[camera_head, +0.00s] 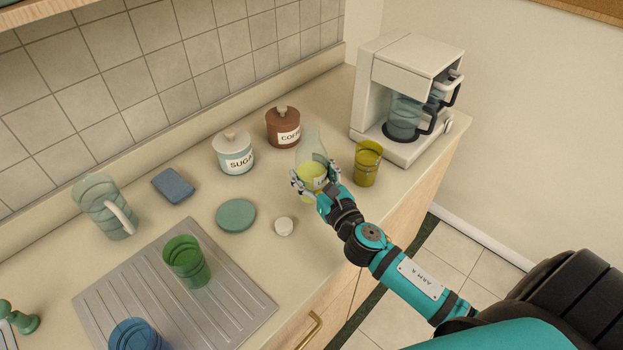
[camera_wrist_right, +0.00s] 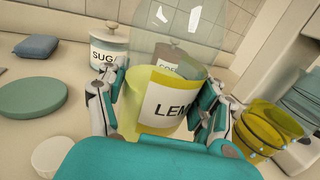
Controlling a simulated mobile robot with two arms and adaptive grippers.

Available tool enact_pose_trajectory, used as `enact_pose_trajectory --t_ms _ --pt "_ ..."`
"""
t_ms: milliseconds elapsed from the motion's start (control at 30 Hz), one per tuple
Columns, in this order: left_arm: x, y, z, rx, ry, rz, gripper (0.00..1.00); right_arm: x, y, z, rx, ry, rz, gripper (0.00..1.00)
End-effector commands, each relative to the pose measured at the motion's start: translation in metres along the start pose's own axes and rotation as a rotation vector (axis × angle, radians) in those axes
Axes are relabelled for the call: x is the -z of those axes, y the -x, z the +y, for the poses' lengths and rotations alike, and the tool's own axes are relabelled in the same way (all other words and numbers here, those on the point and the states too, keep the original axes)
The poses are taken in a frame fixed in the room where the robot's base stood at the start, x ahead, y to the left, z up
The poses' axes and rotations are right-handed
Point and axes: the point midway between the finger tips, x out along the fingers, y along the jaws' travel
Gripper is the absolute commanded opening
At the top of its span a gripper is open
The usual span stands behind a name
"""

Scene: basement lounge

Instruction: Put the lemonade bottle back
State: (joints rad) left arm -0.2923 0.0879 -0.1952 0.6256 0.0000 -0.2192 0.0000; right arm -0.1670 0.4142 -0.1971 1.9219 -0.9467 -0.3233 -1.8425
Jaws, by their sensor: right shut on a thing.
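The lemonade bottle (camera_head: 311,147) is clear glass with yellow liquid and a white label. It stands upright at the counter's front edge side, left of a yellow-green cup. My right gripper (camera_head: 315,186) is shut around its lower body. In the right wrist view the bottle (camera_wrist_right: 165,85) fills the middle, with "LEM" readable on its label, and my right gripper's fingers (camera_wrist_right: 160,115) press on both sides. Whether its base touches the counter is hidden. A small white round cap (camera_head: 284,227) lies on the counter to its left. My left gripper is not in view.
A yellow-green cup (camera_head: 367,163) and a coffee maker (camera_head: 408,90) stand right of the bottle. Coffee (camera_head: 283,127) and sugar (camera_head: 234,152) jars stand behind. A green disc (camera_head: 236,215), blue sponge (camera_head: 173,186), pitcher (camera_head: 100,207) and drainboard (camera_head: 150,275) with tumblers lie left.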

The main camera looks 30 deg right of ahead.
Motion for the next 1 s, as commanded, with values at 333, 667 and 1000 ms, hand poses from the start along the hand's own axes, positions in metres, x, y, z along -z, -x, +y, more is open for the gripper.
enact_pose_trajectory --t_ms 333,667,1000 --pt "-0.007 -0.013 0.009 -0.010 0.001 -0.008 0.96 0.035 -0.001 0.000 0.000 -0.002 -0.001 0.09" --pt "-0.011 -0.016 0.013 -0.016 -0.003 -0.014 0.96 0.039 -0.001 0.000 -0.001 0.000 0.000 0.09" --pt "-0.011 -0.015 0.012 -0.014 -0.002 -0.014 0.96 0.039 0.000 0.000 0.000 0.000 0.002 0.91"
